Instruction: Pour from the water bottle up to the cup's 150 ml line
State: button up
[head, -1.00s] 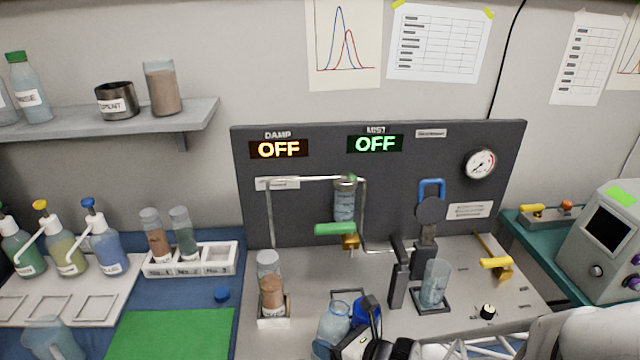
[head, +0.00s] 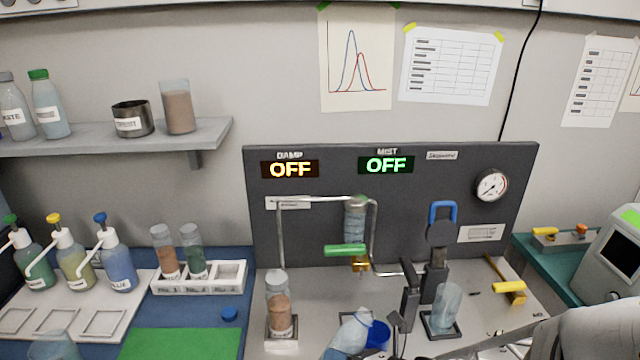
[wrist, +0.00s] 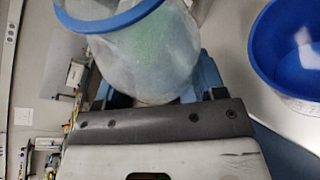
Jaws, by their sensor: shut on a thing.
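My gripper (wrist: 166,98) is shut on a translucent pale-blue bottle (wrist: 150,58), seen close up in the wrist view. A clear cup (head: 447,306) stands in a square holder under the dark fixture. I cannot read any volume line, and no water stream is visible.
A dark panel (head: 520,175) stands behind the bench. A brown-filled tube (head: 280,312) stands in a holder left of the bottle. Metal piping and a green-handled valve (head: 345,250) are behind it. A green mat (head: 180,343) lies clear at left.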

aim_at(343, 350)
jog(key=shift+s+a+f+m+y, duration=0.1)
jog(key=shift+f+m+y, duration=0.25)
jog(key=shift+f, duration=0.2)
dwell(0.6)
jog(key=shift+s+a+f+m+y, duration=0.1)
jog(key=shift+s+a+m+y, duration=0.2)
jog(key=shift+m, duration=0.45)
jog(key=shift+s+a+f+m+y, duration=0.1)
jog(key=shift+a+m+y, duration=0.2)
jog(key=shift+m, duration=0.4)
dwell(2.1)
jog(key=shift+a+r+m+t+y, duration=0.15)
jog(key=shift+r+m, duration=0.25)
jog(key=shift+r, duration=0.4)
jog(key=shift+d+r+m+t+y, duration=0.1)
jog(key=shift+r+m+t+y, duration=0.25)
jog(key=shift+r, duration=0.45)
jog(key=shift+w+r+m, duration=0.1)
jog(key=shift+r+m, duration=0.5)
jog(key=shift+m, duration=0.05)
dwell(0.9)
